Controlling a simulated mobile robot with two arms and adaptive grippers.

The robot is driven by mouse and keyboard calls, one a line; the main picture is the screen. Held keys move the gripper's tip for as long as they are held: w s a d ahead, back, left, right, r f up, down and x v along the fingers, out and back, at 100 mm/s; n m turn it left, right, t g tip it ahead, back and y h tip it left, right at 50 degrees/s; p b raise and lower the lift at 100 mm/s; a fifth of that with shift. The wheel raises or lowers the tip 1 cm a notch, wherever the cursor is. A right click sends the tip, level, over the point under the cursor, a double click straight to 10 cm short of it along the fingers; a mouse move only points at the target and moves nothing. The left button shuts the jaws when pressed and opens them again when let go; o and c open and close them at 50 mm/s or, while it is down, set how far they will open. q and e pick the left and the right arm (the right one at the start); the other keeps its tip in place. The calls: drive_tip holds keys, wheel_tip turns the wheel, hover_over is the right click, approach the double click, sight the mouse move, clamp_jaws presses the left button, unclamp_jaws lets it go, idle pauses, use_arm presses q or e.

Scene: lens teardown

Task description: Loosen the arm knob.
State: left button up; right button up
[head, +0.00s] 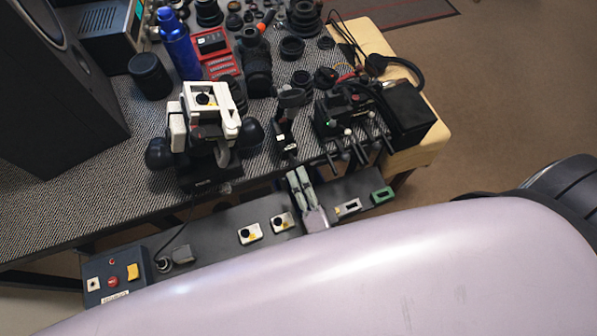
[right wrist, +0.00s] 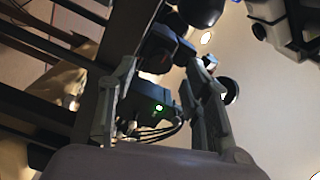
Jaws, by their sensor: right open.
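My right gripper (head: 299,178) is at the table's front edge, below a small dark stand with a grey head (head: 291,97). In the right wrist view the two fingers of my right gripper (right wrist: 162,68) are apart. I cannot tell which part is the arm knob. A black unit with several levers (head: 345,118) stands right of the dark stand. My left gripper is not in view.
A white device on a black base (head: 210,182) stands left of the dark stand. A blue bottle (head: 180,45), a red case (head: 212,42) and several lens parts crowd the table behind. A control box (head: 113,282) and switches line a lower ledge. Brown floor (head: 500,80) lies right.

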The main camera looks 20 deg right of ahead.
drive_tip(key=s, duration=0.9)
drive_tip(key=shift+s+d, duration=0.15)
drive_tip(key=shift+s, duration=0.1)
